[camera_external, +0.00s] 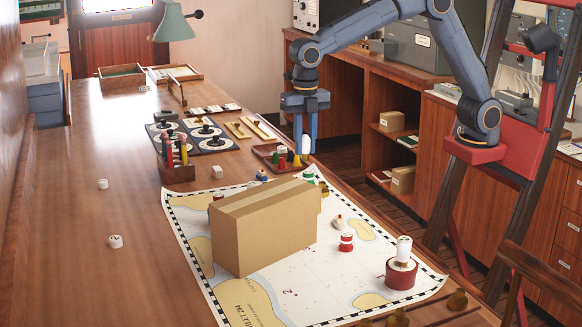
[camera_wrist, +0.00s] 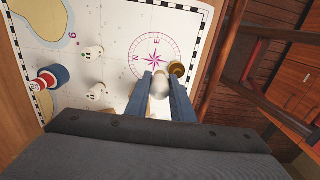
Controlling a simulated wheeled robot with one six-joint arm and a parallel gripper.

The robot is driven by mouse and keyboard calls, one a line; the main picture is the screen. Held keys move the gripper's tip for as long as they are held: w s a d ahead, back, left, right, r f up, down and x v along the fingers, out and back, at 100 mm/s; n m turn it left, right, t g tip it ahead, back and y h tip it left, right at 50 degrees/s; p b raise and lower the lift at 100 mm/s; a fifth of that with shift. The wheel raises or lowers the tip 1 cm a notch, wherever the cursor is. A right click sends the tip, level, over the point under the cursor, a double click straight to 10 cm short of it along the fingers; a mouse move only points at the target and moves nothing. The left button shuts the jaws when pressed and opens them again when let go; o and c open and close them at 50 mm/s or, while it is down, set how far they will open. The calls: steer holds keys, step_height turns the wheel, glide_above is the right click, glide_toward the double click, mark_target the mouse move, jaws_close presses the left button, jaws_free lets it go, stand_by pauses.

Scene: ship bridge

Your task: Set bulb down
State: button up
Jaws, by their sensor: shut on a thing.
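My gripper (camera_external: 303,148) is shut on the white bulb (camera_external: 306,143), above the table's right edge near the far end of the chart. In the wrist view the rounded pale bulb (camera_wrist: 160,86) sits between the two blue fingertips. The chart (camera_wrist: 115,50) with its compass rose lies beyond the fingertips there. A small reddish tray (camera_external: 262,151) with several coloured pieces lies by the gripper in the external view; the fingers partly cover it. I cannot tell the bulb's exact height above what is below it.
A large cardboard box (camera_external: 262,228) stands on the chart, left of and nearer than the gripper. A red-based piece with a white top (camera_external: 402,272) stands at the chart's near right. A brass knob (camera_wrist: 177,69) is right of the bulb. The table's left side is mostly clear.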

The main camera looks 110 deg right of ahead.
steer(key=w+d+b, duration=0.1)
steer(key=w+d, duration=0.3)
steer(key=d, duration=0.8)
steer(key=w+d+b, duration=0.1)
steer(key=w+d, duration=0.2)
steer(key=d, duration=1)
step_height(320, 180, down, 6)
steer(key=shift+w+d+f+p, duration=0.1)
steer(key=shift+w+p, duration=0.05)
steer(key=shift+p, duration=0.65)
steer(key=shift+f+p, duration=0.6)
steer(key=shift+f, duration=1.55)
steer(key=shift+f, duration=0.1)
steer(key=o, duration=1)
step_height(320, 180, up, 12)
steer(key=b, duration=0.3)
